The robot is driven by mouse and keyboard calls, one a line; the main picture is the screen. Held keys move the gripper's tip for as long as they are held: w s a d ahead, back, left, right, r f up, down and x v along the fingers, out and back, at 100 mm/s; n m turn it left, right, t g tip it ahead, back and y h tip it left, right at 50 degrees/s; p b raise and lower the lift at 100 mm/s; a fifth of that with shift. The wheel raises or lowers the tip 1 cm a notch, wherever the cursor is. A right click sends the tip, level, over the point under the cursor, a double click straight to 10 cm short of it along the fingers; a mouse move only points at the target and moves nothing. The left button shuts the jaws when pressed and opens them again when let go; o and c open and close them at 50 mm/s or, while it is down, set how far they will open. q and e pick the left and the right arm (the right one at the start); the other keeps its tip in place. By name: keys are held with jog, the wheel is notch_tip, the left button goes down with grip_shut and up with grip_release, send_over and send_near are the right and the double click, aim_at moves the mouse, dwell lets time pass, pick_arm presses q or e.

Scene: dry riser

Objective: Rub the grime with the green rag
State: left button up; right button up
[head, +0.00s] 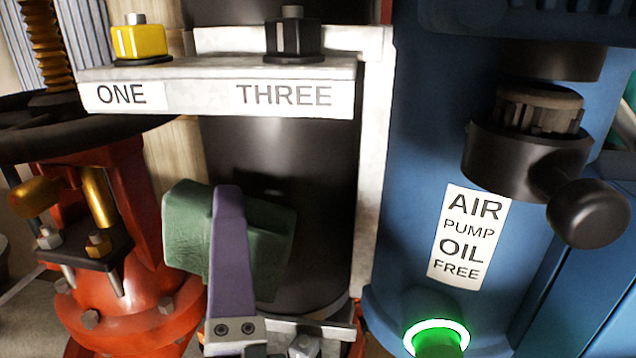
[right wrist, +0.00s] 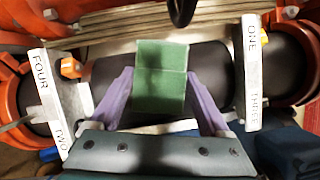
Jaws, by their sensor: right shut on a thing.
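The green rag (head: 186,232) is a folded block pressed up against, or very close to, the upright black pipe (head: 315,165). My right gripper (head: 229,200) has purple fingers and is shut on the rag. In the right wrist view the rag (right wrist: 160,62) sits between the two fingers of the gripper (right wrist: 160,90), with the pipe behind it. I cannot tell whether the rag touches the pipe. A dark smudge shows on the pipe just above the rag, but I cannot tell if it is grime or shadow. My left gripper is not in view.
A white bracket (head: 215,72) labelled ONE and THREE, with a yellow knob (head: 139,42) and a black knob (head: 293,38), juts out above the rag. A red valve (head: 125,250) stands left. A blue air pump (head: 415,150) stands right, with a lit green ring (head: 437,325) below.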

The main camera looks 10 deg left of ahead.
aim_at(274, 262)
jog(key=shift+w, duration=0.4)
jog(key=shift+s+d+p, duration=0.15)
jog(key=shift+d+p, duration=0.55)
jog(key=shift+d, duration=1.35)
jog(key=shift+a, duration=0.15)
jog(key=shift+a, duration=0.35)
jog(key=shift+d+p, duration=0.4)
jog(key=shift+d, duration=0.1)
